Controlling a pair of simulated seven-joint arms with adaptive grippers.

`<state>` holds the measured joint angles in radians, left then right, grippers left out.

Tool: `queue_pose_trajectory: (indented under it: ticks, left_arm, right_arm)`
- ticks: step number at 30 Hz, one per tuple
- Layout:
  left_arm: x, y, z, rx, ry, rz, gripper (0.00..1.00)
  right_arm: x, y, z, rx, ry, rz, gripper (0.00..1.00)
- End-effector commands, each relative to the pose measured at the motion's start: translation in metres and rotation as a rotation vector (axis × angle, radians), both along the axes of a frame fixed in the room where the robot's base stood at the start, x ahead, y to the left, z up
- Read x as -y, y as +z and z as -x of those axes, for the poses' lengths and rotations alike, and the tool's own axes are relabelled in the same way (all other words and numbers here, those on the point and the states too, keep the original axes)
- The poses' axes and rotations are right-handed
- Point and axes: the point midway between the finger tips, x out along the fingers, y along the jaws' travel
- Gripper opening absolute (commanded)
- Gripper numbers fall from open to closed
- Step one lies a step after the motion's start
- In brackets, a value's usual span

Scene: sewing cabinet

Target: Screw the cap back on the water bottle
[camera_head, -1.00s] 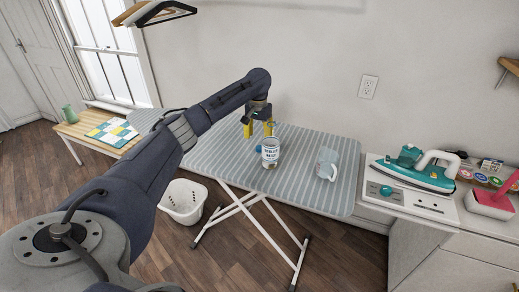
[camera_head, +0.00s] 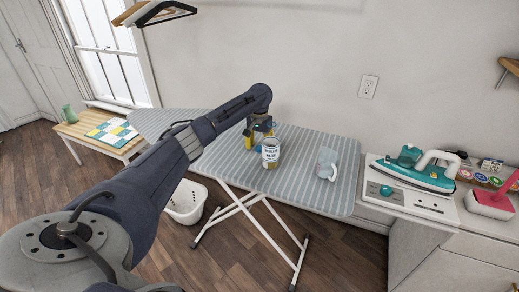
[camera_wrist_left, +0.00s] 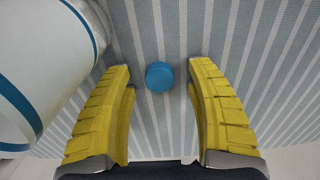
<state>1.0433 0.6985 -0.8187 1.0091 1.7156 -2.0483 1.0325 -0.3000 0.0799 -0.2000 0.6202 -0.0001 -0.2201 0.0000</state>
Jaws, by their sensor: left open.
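The blue cap (camera_wrist_left: 160,75) lies on the striped cloth, between and a little beyond my left fingertips in the wrist view. In the head view the cap (camera_head: 258,149) is mostly hidden behind the bottle and my gripper. My left gripper (camera_wrist_left: 160,75) is open, with yellow fingers spread on either side of the cap and apart from it. My right gripper is not in view.
A clear pitcher (camera_head: 327,164) stands right of the bottle on the board. A teal iron (camera_head: 415,172) sits on the white cabinet at the right. A white basket (camera_head: 184,203) is on the floor. The board's left part is clear.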

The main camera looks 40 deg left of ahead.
Motion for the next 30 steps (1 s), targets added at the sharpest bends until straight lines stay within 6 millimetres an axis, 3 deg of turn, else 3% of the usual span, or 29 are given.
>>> queue_pose_trajectory:
  ticks: [13, 24, 30]
  left_arm:
    - [0.0002, -0.0028, 0.0001, 0.000, 0.000, 0.000, 0.57]
    - [0.0002, -0.0027, 0.0000, 0.000, 0.000, 0.000, 0.14]
    - [0.0002, -0.0026, 0.0000, 0.000, 0.000, 0.000, 0.11]
  right_arm:
    - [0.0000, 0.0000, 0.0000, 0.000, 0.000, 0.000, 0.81]
    - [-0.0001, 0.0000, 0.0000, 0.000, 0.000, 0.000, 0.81]
    - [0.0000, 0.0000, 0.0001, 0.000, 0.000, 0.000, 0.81]
